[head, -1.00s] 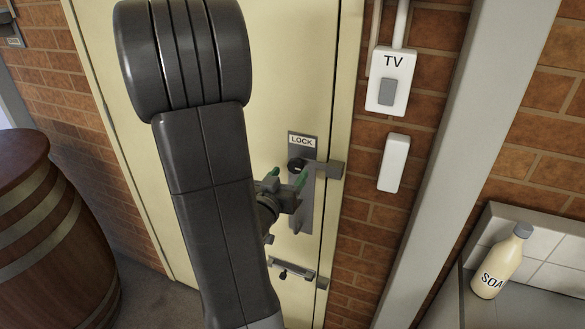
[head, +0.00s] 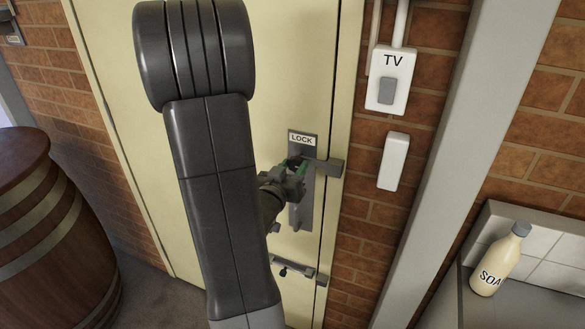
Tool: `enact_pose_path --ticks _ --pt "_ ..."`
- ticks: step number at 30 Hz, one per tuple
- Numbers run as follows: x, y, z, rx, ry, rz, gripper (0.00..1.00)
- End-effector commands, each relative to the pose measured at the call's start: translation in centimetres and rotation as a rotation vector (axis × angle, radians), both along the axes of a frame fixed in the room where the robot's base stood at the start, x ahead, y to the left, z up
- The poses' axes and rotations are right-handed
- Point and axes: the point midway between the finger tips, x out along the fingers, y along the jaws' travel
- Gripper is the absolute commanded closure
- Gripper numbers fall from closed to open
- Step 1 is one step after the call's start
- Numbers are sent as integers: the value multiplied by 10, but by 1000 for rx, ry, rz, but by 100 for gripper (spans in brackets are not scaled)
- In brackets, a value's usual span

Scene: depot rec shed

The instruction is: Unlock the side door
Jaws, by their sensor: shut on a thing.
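The side door (head: 285,70) is cream and stands shut in its frame. A grey lock plate (head: 308,213) labelled LOCK (head: 302,139) is fixed near its right edge, with a latch piece (head: 331,168) reaching to the frame. My gripper (head: 297,168) is at the upper part of the plate, just under the label. Its green-tipped fingers are shut on the lock knob, which they mostly hide. My arm covers the middle of the door.
A small bolt (head: 290,270) sits lower on the door. A TV switch (head: 391,82) and a blank white switch (head: 394,161) are on the brick wall to the right. A soap bottle (head: 499,262) stands on a counter at right. A wooden barrel (head: 55,235) stands at left.

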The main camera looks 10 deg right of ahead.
Motion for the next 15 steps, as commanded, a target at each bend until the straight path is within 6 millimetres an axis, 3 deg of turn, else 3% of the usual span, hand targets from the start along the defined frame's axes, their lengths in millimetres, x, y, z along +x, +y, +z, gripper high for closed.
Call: enact_pose_path --ticks 15 --pt "0 0 -4 167 -119 1 100"
